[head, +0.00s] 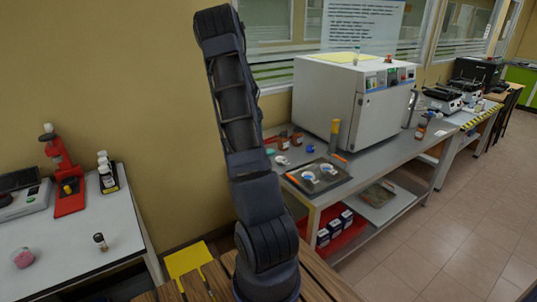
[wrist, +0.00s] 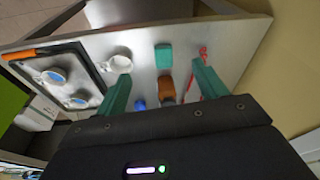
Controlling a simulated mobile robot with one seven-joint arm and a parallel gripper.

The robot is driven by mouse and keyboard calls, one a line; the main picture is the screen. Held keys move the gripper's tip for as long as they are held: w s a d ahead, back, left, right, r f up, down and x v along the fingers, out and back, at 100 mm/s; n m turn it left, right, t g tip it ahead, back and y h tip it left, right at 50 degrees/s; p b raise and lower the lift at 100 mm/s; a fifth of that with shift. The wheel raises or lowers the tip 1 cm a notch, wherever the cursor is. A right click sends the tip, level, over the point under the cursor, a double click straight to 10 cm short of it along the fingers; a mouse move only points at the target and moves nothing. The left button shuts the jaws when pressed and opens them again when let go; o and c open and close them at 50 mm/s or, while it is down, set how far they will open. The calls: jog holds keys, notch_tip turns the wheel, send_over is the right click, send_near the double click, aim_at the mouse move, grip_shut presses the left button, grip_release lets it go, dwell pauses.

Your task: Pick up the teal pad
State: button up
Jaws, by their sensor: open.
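The teal pad (wrist: 163,54) is a small rounded block lying on the grey metal bench top, in the upper middle of the wrist view. In the head view it shows as a small teal spot (head: 270,151) beside my arm. My gripper (wrist: 160,71) has two teal fingers, spread apart with nothing held between them. In the wrist view the pad appears beyond the fingertips, between their lines. The height of the gripper over the bench is hard to tell. In the head view my gripper is hidden behind my arm.
A large white oven (head: 330,100) stands on the bench.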

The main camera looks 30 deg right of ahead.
jog(key=shift+m+g+h, duration=0.4)
jog(key=shift+m+h, duration=0.1)
jog(key=shift+m, duration=0.4)
jog(key=d+f, duration=0.3)
jog(key=f, duration=0.2)
jog(key=w+d+f, duration=0.1)
jog(key=d+f, duration=0.2)
jog(key=f, duration=0.3)
jog(key=w+d+f, duration=0.1)
jog(key=d+f, duration=0.2)
jog(key=f, duration=0.3)
jog(key=shift+d, duration=0.2)
jog(key=shift+r, duration=0.1)
jog(key=c, duration=1.1)
